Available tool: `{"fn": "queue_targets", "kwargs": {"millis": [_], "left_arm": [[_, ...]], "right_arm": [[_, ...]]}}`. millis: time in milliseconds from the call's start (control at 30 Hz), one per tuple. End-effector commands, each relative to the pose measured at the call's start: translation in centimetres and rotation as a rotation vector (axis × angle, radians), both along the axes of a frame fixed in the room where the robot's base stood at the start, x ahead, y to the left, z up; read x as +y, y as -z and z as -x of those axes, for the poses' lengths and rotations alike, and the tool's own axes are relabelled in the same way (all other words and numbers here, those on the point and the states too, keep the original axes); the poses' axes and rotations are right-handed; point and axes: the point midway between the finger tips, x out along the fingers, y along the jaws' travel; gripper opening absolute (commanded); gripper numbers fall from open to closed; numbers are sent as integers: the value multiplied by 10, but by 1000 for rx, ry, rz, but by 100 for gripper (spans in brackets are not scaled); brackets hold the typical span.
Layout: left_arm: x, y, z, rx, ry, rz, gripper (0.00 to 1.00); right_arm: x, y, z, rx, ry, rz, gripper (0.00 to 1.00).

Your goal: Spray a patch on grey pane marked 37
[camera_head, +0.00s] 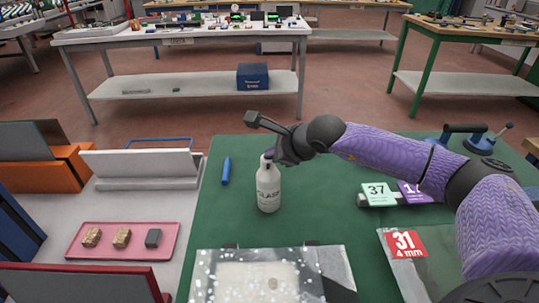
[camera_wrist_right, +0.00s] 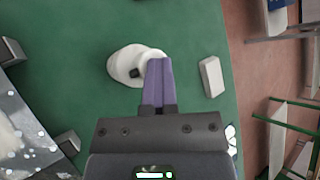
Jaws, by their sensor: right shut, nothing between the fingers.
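A white spray bottle (camera_head: 268,190) with dark lettering stands upright on the green mat. My right gripper (camera_head: 270,157) is at its top, shut and empty. In the right wrist view the purple fingers (camera_wrist_right: 158,80) are together beside the white bottle (camera_wrist_right: 125,65), overlapping its edge; I cannot tell whether they touch. A green tag marked 37 (camera_head: 377,194) sits on a pale block at the right, next to a purple tag partly hidden by my arm. A grey, white-speckled pane (camera_head: 205,280) lies at the near edge, with no number visible on it. My left gripper is out of view.
A blue marker (camera_head: 226,171) lies left of the bottle. A pink tray (camera_head: 75,247) holds small blocks. Blue suction cups (camera_head: 470,138) are at the back right.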

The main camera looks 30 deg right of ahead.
Motion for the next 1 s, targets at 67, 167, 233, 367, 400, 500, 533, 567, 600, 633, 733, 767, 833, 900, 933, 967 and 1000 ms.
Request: {"fn": "queue_targets", "kwargs": {"millis": [67,167,233,367,400,500,533,567,600,633,733,767,833,900,933,967,1000], "left_arm": [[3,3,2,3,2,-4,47],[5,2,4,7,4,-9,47],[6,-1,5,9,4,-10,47],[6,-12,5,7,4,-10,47],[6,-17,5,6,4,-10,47],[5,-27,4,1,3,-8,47],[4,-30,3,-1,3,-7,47],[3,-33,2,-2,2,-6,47],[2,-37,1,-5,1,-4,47],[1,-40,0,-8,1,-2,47],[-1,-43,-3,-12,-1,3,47],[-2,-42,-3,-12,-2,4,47],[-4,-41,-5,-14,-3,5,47],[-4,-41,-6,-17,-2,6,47],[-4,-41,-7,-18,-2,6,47],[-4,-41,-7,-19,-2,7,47],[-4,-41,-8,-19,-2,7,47]], "right_arm": [[1,22,8,59,0,5,0],[1,22,8,58,1,5,0],[1,18,8,58,1,5,0],[1,2,8,56,1,5,0],[1,-4,8,55,0,6,0],[1,-20,8,53,0,6,0],[1,-25,7,51,0,6,0],[1,-30,7,50,-1,7,0],[1,-36,7,48,-1,6,0],[1,-40,7,48,0,7,0],[1,-47,7,45,0,8,0],[1,-46,7,45,-1,7,0],[1,-45,7,44,0,7,0],[1,-46,6,42,-1,8,0],[1,-46,6,42,0,8,0],[1,-46,6,41,-1,8,0],[0,-46,6,40,0,8,0]]}}
